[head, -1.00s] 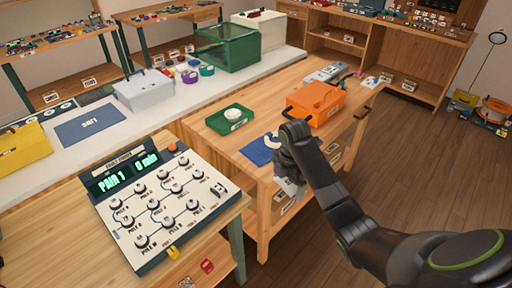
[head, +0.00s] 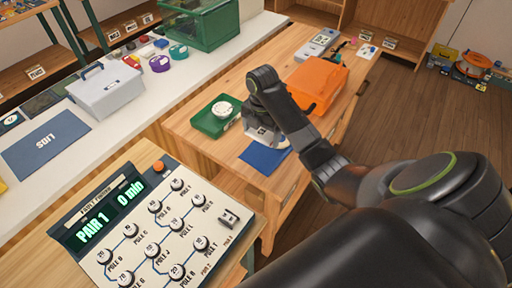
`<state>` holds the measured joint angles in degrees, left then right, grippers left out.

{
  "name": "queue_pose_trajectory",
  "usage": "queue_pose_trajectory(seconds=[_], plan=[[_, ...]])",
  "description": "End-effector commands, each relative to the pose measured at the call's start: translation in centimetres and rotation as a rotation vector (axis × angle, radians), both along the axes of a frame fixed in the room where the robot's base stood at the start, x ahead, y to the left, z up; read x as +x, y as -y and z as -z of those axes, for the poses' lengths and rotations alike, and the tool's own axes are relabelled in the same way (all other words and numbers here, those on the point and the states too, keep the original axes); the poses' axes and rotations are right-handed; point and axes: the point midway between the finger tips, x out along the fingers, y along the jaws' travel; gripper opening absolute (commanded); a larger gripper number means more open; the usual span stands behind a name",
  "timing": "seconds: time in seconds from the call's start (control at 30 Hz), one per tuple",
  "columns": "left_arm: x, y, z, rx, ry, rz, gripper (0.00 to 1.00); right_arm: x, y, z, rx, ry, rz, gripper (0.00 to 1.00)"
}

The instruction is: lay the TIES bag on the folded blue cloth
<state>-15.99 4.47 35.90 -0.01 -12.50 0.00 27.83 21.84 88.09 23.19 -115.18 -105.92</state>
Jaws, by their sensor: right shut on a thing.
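The blue cloth (head: 264,157) lies on the wooden bench top, close to its front edge and partly covered from view. My right gripper (head: 260,125) is just above and behind the cloth's far side, pointing down. It is shut on a pale greyish bag (head: 263,134), which I take to be the TIES bag; its lettering is too small to read. The bag hangs low by the cloth's far edge, and I cannot tell whether it touches. The gripper and arm hide part of the bag. My left gripper is not in view.
An orange toolbox (head: 318,82) stands behind my arm to the right. The dial panel (head: 150,230) is at front left. A grey box (head: 105,90) stands on the white counter.

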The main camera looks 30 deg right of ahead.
Motion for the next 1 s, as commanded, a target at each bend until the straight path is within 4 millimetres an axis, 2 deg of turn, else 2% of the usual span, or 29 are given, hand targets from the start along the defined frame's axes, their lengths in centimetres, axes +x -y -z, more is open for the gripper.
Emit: queue_pose_trajectory(seconds=[0.1,0.27,0.37,0.47,0.63,0.77,1.0], plan=[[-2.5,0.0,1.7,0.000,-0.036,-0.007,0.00,0.0,0.0,1.6,0.000,0.000,0.000,0.64],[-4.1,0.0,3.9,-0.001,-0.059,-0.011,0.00,-0.1,0.0,4.1,0.001,-0.001,0.000,0.64],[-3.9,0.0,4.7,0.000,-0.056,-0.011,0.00,0.0,0.0,5.4,0.001,0.000,-0.001,0.64],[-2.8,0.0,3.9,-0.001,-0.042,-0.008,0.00,-0.1,-0.1,6.1,0.001,-0.003,0.000,0.64],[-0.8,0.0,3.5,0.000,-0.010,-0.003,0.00,-0.1,0.0,8.5,0.001,-0.004,0.000,0.64],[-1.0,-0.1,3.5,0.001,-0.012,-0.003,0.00,-0.1,-0.1,9.6,0.001,-0.001,0.000,0.64],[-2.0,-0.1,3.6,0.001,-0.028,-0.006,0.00,-0.1,0.0,9.7,0.000,0.000,0.000,0.64]])
